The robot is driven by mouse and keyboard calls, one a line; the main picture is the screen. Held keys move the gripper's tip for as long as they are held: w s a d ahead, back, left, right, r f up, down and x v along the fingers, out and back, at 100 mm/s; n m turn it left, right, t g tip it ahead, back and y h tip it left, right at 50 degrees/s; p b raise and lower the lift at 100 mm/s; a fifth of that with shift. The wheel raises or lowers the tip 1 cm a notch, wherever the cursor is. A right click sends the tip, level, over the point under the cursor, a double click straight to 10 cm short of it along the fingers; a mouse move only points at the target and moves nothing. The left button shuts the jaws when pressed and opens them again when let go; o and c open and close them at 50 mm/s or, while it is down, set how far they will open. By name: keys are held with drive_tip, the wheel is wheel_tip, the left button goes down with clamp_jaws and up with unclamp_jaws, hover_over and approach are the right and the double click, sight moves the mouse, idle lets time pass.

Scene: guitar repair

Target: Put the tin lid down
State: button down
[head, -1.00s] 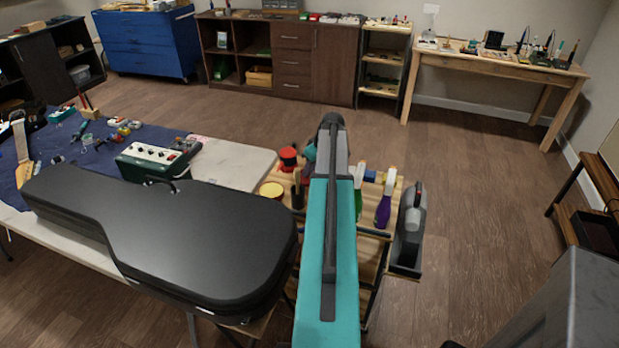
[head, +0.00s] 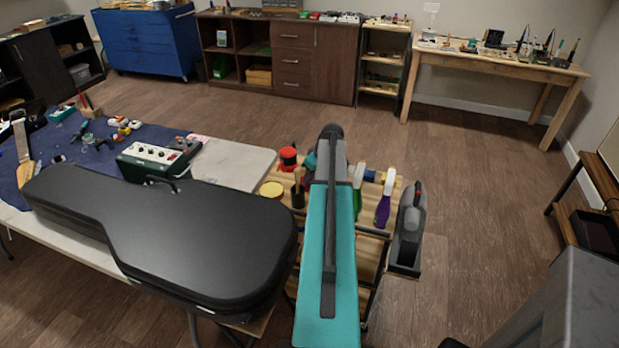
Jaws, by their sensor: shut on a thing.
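No separate tin lid can be made out. A round tin with a yellow top (head: 271,190) stands at the left of the wooden cart top (head: 373,222); I cannot tell whether that top is a lid. My teal and grey arm reaches over the cart, and its far end bends down behind itself. My gripper and whatever is in it are hidden behind the arm.
A red-topped container (head: 288,157), a dark cup (head: 298,196) and spray bottles, one purple (head: 383,208), crowd the cart. A grey caddy (head: 407,240) hangs at its right side. A black guitar case (head: 170,240) lies on the table left.

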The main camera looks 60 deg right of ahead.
drive_tip(key=c, duration=1.7)
unclamp_jaws()
drive_tip(key=shift+b+v, duration=1)
drive_tip(key=shift+v, duration=5.1)
drive_tip(key=shift+r, duration=0.1)
